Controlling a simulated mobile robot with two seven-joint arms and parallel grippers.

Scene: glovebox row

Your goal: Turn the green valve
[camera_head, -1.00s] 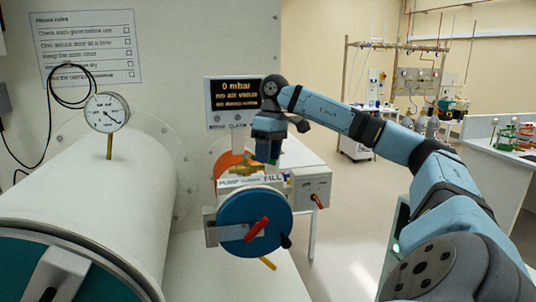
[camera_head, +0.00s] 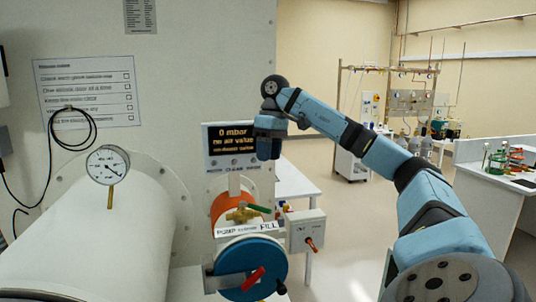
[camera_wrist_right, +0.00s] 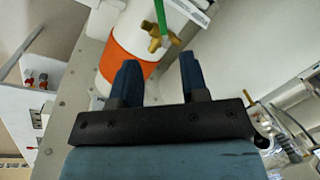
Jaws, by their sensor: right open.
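The green valve has a green lever handle (camera_head: 259,209) on a brass body (camera_head: 240,215), mounted at the orange-banded small cylinder above the "PUMP / FILL" label. My right gripper (camera_head: 268,157) is above the valve, pointing down, apart from it, in front of the display's right edge. In the right wrist view the open jaws (camera_wrist_right: 158,72) are empty, with the brass body (camera_wrist_right: 157,40) beyond the gap and the green handle (camera_wrist_right: 161,14) at the top edge. My left gripper is not in view.
A blue round door (camera_head: 246,262) with a red handle (camera_head: 252,279) is below the valve. The display (camera_head: 228,142) reads 0 mbar. A gauge (camera_head: 108,165) sits on the large white cylinder at left.

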